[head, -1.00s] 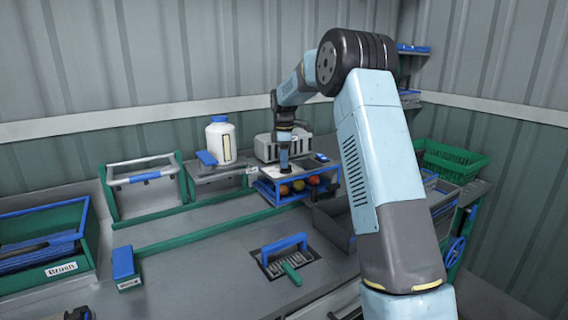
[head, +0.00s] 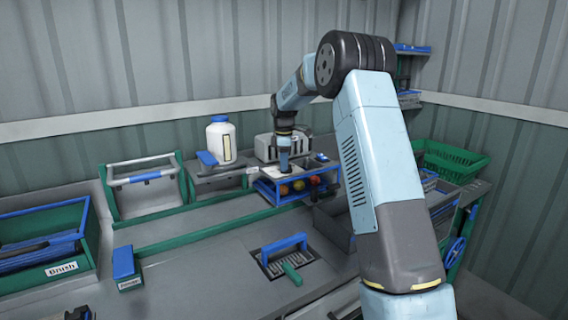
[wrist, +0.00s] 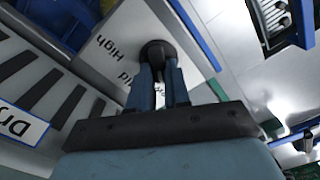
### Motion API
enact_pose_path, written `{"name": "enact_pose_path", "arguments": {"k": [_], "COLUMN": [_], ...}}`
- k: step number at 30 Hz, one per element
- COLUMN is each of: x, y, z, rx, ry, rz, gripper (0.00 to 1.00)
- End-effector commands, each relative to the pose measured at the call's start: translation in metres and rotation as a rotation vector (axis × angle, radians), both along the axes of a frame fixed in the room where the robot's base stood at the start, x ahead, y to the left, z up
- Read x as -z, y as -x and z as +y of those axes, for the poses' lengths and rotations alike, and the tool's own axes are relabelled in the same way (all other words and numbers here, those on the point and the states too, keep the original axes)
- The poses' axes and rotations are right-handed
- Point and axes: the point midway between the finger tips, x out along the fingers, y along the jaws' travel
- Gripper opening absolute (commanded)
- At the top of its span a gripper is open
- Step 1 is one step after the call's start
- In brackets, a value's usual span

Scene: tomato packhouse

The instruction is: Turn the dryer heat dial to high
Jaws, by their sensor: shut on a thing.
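The black heat dial (wrist: 157,50) is in the wrist view on a pale panel (wrist: 118,47). "High" is printed to its left, with a partly hidden label closer to the dial and another behind the fingers. My gripper (wrist: 159,72) is shut on the dial, its two blue fingers on either side of the knob. I cannot tell which label the dial points at. In the head view my gripper (head: 284,172) reaches down in front of the grey slotted dryer (head: 264,150); the dial is hidden there. Part of a "Dry" label (wrist: 17,124) shows in the wrist view.
A blue rack with tomatoes (head: 270,192) stands just in front of my gripper. A white bottle with a blue cap (head: 216,140) is to the left. A green basket (head: 450,160) is at the right.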

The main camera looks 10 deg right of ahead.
Motion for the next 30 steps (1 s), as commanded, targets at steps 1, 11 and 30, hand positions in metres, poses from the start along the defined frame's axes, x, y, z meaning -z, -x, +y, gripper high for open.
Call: {"name": "enact_pose_path", "arguments": {"k": [1,11,30], "x": [-0.0005,-0.0008,-0.0012], "y": [-0.0006,-0.0011,-0.0046], "z": [-0.0001,-0.0001,-0.0018], "rx": [0.000,0.027,0.507], "ry": [0.000,0.000,0.000], "rz": [-0.002,-0.004,-0.004], "gripper": [0.00,0.00,0.00]}}
